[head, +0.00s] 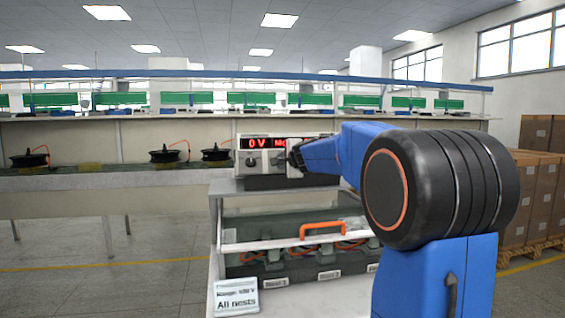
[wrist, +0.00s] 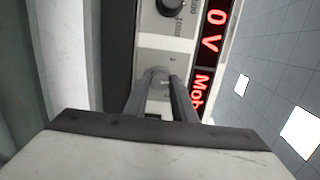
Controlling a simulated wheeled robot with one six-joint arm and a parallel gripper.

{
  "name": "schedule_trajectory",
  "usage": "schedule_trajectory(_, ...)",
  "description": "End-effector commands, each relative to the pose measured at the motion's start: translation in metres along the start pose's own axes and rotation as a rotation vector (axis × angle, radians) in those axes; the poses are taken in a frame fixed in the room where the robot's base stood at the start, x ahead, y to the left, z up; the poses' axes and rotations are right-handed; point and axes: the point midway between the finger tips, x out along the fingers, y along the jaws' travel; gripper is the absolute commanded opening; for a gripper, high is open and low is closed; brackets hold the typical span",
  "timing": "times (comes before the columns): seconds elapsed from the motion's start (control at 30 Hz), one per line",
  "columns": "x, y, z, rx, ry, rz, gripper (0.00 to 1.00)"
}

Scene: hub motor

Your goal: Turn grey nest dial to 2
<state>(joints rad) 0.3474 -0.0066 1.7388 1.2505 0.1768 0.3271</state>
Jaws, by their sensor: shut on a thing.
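The grey nest dial (wrist: 158,74) shows small in the wrist view, on the light front panel of the instrument box (head: 265,181). My gripper (wrist: 160,82) points at the panel, with one finger on each side of the dial, shut on it. The fingers partly cover the dial, and I cannot read its setting. In the head view my gripper (head: 294,157) is at the box front and hides the dial. A black knob (head: 251,159) sits to the left on the same panel; it also shows at the top of the wrist view (wrist: 171,5).
A red display (head: 257,143) on the box reads "0 V", with text partly hidden beside it. Below stands a rig with an orange handle (head: 322,228) and an "All nests" sign (head: 236,298). Hub motors (head: 165,155) sit on the bench at left. Cardboard boxes (head: 535,195) stand at right.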

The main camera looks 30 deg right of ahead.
Motion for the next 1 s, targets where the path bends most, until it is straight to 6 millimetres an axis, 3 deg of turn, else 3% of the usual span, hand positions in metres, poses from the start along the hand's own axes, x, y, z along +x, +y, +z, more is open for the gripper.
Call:
schedule_trajectory(0.3,0.0010,-0.0020,0.0018,0.118,0.000,-0.015,0.02)
schedule_trajectory(0.83,0.0009,-0.0032,0.0020,0.140,0.001,-0.018,0.02)
schedule_trajectory(0.87,0.0009,-0.0032,0.0020,0.140,0.001,-0.019,0.26)
schedule_trajectory(0.9,0.0009,-0.0034,0.0020,0.140,0.001,-0.019,0.36)
schedule_trajectory(0.93,0.0010,-0.0031,0.0021,0.140,0.000,-0.018,0.42)
schedule_trajectory(1.0,0.0010,-0.0023,0.0018,0.139,0.001,-0.017,0.42)
